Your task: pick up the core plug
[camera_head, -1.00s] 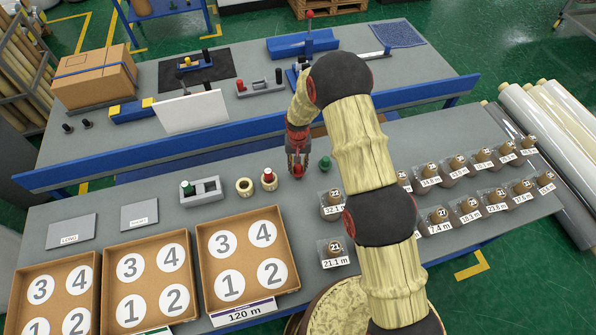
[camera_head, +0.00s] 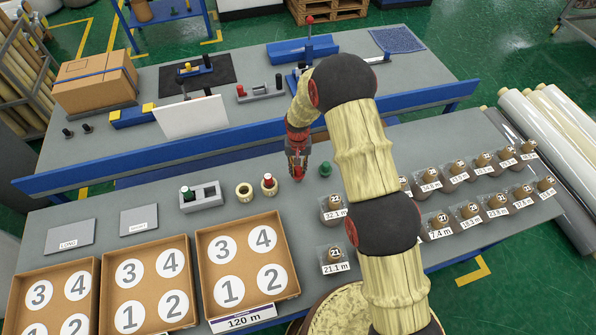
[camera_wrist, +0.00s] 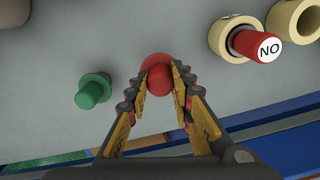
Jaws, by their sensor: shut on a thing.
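A red core plug (camera_wrist: 158,72) with a round flange sits between the fingertips of my gripper (camera_wrist: 160,88) in the wrist view. The fingers are closed on it from both sides. I cannot tell whether the plug still touches the bench top. A green core plug (camera_head: 325,169) stands just right of my gripper; in the wrist view it is on the left (camera_wrist: 92,91).
A red plug marked NO (camera_wrist: 263,44) sits in a cream ring, beside an empty cream ring (camera_head: 244,190). A grey holder (camera_head: 203,196) carries a green plug. Numbered boxes (camera_head: 285,280) stand at front left, wrapped rolls (camera_head: 332,208) at right. A blue rail (camera_head: 190,155) runs behind.

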